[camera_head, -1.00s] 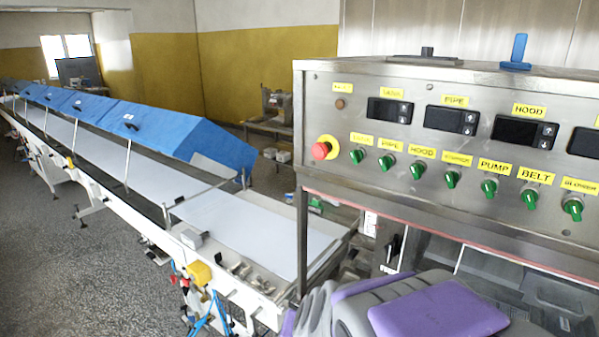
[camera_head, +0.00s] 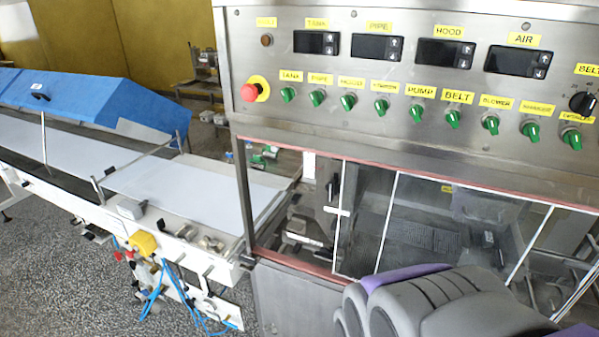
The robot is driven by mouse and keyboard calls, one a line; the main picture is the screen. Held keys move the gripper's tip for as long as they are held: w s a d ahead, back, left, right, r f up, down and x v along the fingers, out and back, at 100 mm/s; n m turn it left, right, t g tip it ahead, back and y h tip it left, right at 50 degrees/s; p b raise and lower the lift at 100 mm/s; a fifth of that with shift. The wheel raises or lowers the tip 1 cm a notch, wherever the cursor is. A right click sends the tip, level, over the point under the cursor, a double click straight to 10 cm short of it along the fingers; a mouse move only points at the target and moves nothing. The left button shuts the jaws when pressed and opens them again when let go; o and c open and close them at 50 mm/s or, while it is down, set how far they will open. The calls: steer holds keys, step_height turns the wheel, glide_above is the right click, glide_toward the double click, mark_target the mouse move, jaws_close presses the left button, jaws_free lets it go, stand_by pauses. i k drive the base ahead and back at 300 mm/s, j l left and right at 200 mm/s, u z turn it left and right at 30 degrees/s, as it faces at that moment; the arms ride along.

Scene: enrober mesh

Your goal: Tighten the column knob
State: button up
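I cannot pick out the column knob with certainty. A dark upright fitting (camera_head: 333,188) shows behind the clear panel of the steel machine, left of its middle, too small to tell its form. A metal post (camera_head: 243,195) stands at the machine's left front edge. The purple and grey links of my arm fill the bottom right and hide part of the lower machine. My gripper is not in view.
The steel control panel (camera_head: 400,115) carries green switches, displays and a red stop button (camera_head: 250,92). A clear window (camera_head: 420,215) lies below it. A white conveyor (camera_head: 185,190) with blue hoods (camera_head: 90,95) runs left. Speckled floor (camera_head: 50,270) is open at lower left.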

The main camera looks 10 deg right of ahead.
mark_target(332, 188)
steer(key=j+z, duration=0.15)
steer(key=z, duration=0.25)
steer(key=k+j+z, duration=0.1)
steer(key=z, duration=0.35)
steer(key=k+j+z, duration=0.1)
steer(key=z, duration=0.3)
steer(key=k+j+z, duration=0.1)
steer(key=z, duration=0.3)
steer(key=j, duration=0.05)
